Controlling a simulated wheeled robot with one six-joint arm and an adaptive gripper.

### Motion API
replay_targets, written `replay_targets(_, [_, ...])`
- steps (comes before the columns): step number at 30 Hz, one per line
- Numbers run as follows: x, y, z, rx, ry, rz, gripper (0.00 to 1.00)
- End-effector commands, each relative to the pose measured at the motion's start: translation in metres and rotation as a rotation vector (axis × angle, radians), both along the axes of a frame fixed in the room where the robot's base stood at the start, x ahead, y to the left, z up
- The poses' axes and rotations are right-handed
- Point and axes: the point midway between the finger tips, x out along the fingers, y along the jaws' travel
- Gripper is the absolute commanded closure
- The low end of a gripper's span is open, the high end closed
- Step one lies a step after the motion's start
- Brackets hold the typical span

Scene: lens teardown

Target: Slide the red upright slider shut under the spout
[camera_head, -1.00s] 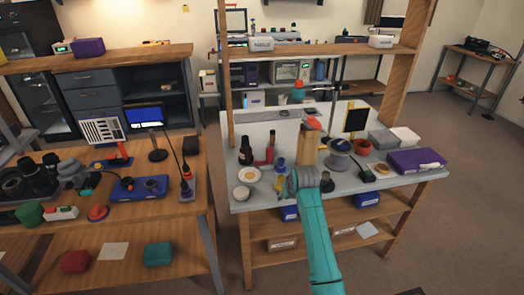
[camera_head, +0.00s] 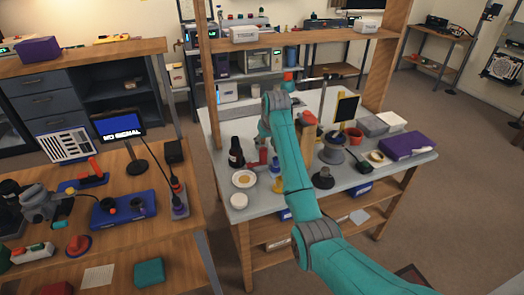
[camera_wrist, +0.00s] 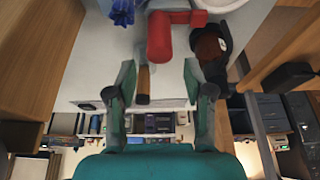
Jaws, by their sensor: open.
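My gripper (camera_wrist: 159,78) is open in the wrist view, its two teal fingers apart with nothing held. A red upright part (camera_wrist: 160,38) with a red sideways arm stands just beyond the fingertips, apart from them. It seems to be the red part (camera_head: 263,156) beside the dark bottle (camera_head: 237,153) in the head view, partly hidden by my arm. I cannot tell for sure that it is the slider, and no spout is clear. A brown handle-like piece (camera_wrist: 143,84) lies between the fingers' lines. My fingers are hidden in the head view.
The dark bottle is close on the right in the wrist view (camera_wrist: 212,45). A blue item (camera_wrist: 122,12) is at upper left. A plate (camera_head: 244,179) and a white round tub (camera_head: 239,201) are near the bench's front. Wooden posts (camera_head: 208,80) frame the bench.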

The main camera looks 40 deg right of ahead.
Motion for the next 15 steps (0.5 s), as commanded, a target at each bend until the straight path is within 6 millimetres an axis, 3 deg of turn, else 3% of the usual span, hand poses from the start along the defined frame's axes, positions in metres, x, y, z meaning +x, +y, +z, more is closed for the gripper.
replay_targets(6, [0.013, -0.004, -0.035, 0.001, 0.002, 0.000, 0.48])
replay_targets(15, [0.023, -0.006, -0.057, 0.000, -0.001, 0.000, 0.48])
